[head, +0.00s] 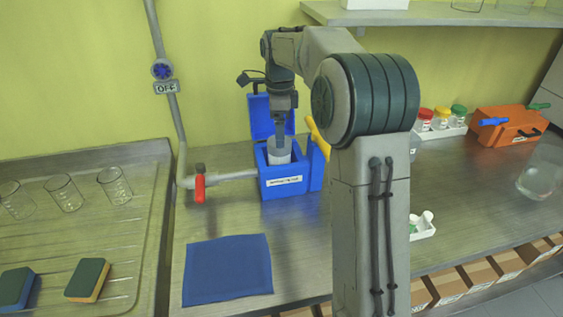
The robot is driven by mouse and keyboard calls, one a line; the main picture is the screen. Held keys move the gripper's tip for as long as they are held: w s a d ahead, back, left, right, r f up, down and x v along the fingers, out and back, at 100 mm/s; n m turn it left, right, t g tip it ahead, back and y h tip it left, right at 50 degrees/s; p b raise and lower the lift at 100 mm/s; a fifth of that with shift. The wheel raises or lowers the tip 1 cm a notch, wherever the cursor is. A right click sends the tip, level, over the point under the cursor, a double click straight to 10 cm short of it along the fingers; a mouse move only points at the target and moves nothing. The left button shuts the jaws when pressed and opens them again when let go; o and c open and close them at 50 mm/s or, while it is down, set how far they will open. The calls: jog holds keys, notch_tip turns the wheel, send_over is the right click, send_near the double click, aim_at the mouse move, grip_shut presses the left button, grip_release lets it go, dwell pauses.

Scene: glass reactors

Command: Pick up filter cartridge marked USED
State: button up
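A pale cylindrical cartridge (278,157) sits upright in the open blue housing (284,185) at the middle of the bench. No USED mark can be read on it from here. The housing's blue lid (262,116) stands raised behind it, and a white label is on its front. My gripper (280,146) points straight down at the cartridge's top, with its fingers at or just inside the housing's mouth. The fingertips are small and partly merged with the cartridge, so I cannot tell whether they grip it.
A pipe with a red-handled valve (200,186) joins the housing's left side; an OFF sign (166,87) hangs above. A yellow handle (318,138) stands close on the right. A blue cloth (228,269) lies in front. My arm hides the bench right of the housing.

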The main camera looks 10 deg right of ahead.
aim_at(279, 162)
jog(key=shift+f+p, duration=0.4)
jog(key=shift+f, duration=2.3)
jog(key=c, duration=1.4)
jog(key=shift+c, duration=0.2)
jog(key=shift+r, duration=0.15)
